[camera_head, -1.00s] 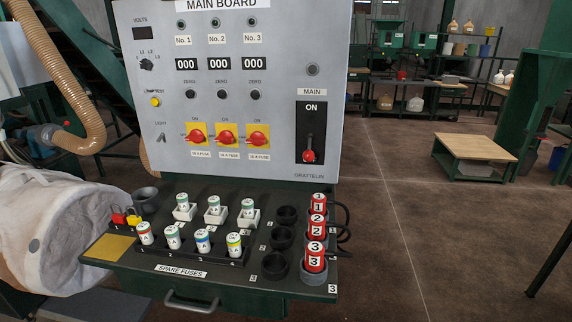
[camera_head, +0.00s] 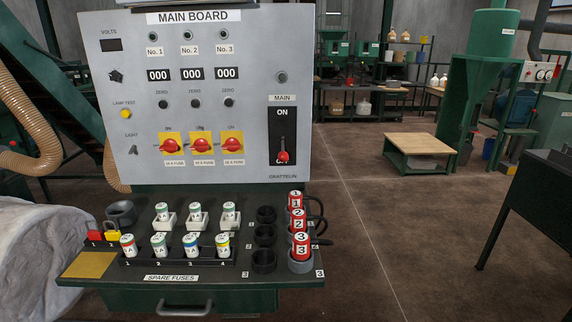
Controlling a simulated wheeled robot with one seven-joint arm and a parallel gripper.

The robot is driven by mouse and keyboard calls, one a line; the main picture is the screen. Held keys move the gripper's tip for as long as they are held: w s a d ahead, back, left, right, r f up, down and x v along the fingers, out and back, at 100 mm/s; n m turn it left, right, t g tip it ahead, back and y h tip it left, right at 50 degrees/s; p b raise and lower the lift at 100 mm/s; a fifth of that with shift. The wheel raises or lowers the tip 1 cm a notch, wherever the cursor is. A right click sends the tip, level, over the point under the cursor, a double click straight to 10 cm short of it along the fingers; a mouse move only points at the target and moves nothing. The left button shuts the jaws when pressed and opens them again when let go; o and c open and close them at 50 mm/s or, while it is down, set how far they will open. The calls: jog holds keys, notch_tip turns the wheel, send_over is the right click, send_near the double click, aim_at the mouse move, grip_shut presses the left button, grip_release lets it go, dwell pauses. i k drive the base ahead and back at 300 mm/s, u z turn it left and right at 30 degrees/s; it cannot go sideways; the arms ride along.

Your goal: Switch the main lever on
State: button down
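The main lever (camera_head: 283,156) is a red knob on a metal stem in a black slotted plate (camera_head: 282,123) marked ON at the top. Its knob sits at the bottom of the slot, over the lower lettering. The plate is at the lower right of the grey main board (camera_head: 206,60), under a MAIN label. A small round lamp (camera_head: 281,77) above it looks dark. My gripper is not in view.
A green shelf below the board holds spare fuses (camera_head: 159,245), red numbered plugs (camera_head: 297,222) and black sockets (camera_head: 264,236). A pale bag (camera_head: 36,245) is at left. Floor (camera_head: 370,230) right of the board is open, with a low wooden-topped table (camera_head: 420,147) beyond.

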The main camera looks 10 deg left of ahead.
aim_at(284, 156)
jog(key=u, duration=0.1)
jog(key=i, duration=1)
jog(key=z, duration=0.1)
